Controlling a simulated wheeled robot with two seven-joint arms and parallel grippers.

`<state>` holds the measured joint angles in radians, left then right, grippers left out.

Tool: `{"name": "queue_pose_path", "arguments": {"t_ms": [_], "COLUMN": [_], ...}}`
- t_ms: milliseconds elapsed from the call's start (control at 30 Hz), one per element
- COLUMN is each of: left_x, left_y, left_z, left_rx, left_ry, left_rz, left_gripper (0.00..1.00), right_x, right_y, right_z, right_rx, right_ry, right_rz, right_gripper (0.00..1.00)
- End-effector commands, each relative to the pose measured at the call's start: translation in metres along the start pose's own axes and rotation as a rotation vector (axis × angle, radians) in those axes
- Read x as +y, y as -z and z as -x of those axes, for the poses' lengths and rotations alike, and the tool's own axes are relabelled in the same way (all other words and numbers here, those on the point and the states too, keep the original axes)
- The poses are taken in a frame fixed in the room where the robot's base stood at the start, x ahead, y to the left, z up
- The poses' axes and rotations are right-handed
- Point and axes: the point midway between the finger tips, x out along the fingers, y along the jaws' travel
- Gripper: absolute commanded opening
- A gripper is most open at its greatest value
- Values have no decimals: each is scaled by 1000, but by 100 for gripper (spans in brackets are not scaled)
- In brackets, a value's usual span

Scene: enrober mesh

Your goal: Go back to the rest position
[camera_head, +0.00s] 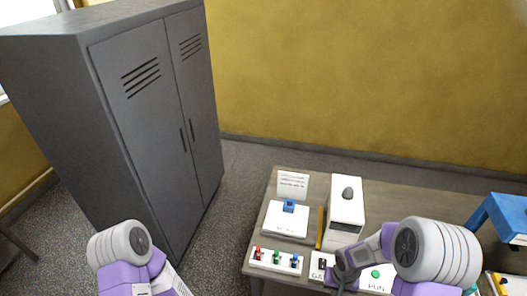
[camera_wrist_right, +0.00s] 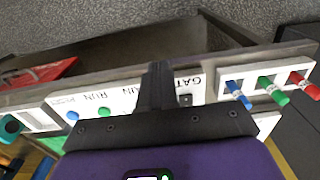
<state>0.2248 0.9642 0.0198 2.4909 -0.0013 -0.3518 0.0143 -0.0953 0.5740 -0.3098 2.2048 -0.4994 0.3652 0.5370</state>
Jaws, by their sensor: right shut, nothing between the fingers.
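My right gripper (camera_head: 345,276) is over the front part of the table, by the white GATE panel (camera_head: 318,270) and the RUN panel (camera_head: 377,283). In the right wrist view my right gripper (camera_wrist_right: 157,72) has its fingers together with nothing between them. The GATE panel (camera_wrist_right: 196,84) lies just beyond the fingers, partly hidden by them; I cannot tell whether they touch it. My left arm (camera_head: 125,255) comes in at the lower left, over the floor in front of the locker; its gripper is out of view.
A brown table (camera_head: 410,205) holds a peg strip (camera_head: 276,262), a white plate (camera_head: 285,222) with a blue block (camera_head: 289,207), a yellow bar (camera_head: 321,230) and a white box (camera_head: 345,213). A blue stand (camera_head: 508,213) is at right. A grey locker (camera_head: 150,110) stands left.

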Motion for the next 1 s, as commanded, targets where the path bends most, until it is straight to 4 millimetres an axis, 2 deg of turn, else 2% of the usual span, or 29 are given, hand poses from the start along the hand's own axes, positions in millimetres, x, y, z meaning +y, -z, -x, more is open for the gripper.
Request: {"name": "queue_pose_path", "arguments": {"t_ms": [33,267,467,600,700,833,1000], "left_x": [-4,-14,-26,-39,-47,-52,-54], "left_y": [1,2,3,4,6,6,6], "left_z": [-12,-39,-70,-104,-125,-140,-144], "left_rx": [1,1,0,0,0,0,0], "left_ry": [0,0,0,0,0,0,0], "left_rz": [0,0,0,0,0,0,0], "left_gripper": [43,43,43,43,43,43,43], "right_x": [-6,-30,-54,-74,-86,-94,-97], "right_y": [-8,-33,-62,-93,-113,-129,-136], "right_z": [-22,-80,-140,-198,-231,-254,-262], "right_rx": [-17,-41,-58,-66,-62,-53,-45], "right_ry": [21,114,206,282,320,344,351], "right_rz": [7,30,36,28,16,4,-1], "right_gripper": [0,0,0,0,0,0,0]}}
